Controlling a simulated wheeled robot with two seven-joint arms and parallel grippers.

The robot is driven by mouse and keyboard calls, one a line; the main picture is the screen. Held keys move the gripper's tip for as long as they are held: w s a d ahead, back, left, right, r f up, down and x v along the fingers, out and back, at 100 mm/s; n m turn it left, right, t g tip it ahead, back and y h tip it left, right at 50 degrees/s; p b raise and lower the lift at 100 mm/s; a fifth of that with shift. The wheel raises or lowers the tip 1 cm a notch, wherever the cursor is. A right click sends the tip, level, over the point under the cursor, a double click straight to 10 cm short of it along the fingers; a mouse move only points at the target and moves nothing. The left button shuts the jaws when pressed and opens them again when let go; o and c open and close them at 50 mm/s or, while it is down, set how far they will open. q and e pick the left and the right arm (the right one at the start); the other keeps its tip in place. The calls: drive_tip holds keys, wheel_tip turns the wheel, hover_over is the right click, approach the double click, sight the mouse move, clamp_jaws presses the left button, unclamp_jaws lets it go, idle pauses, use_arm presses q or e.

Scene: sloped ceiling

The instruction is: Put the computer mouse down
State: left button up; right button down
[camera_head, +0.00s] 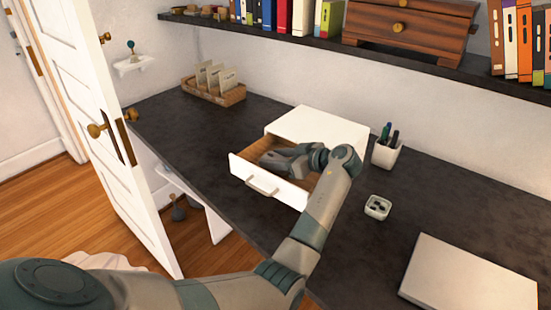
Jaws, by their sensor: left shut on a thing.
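My left gripper (272,159) reaches into the open drawer (264,184) of a small white drawer unit (318,130) on the dark desk. It is shut on a dark thing between its fingers, in the place of the computer mouse. The mouse's outline does not stand out from the grey fingers, and I cannot tell whether it touches the drawer floor. The drawer has a wooden inside and a white front with a handle. My right gripper is not in view.
A pen cup (387,152) stands right of the drawer unit. A small white holed block (377,207) and a flat pale box (468,276) lie on the desk (350,262). A wooden card tray (215,92) is at the back left. A shelf (330,44) hangs above.

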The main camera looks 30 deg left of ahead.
use_arm(q)
drive_tip(key=shift+f, duration=0.45)
drive_tip(key=o, duration=1.1)
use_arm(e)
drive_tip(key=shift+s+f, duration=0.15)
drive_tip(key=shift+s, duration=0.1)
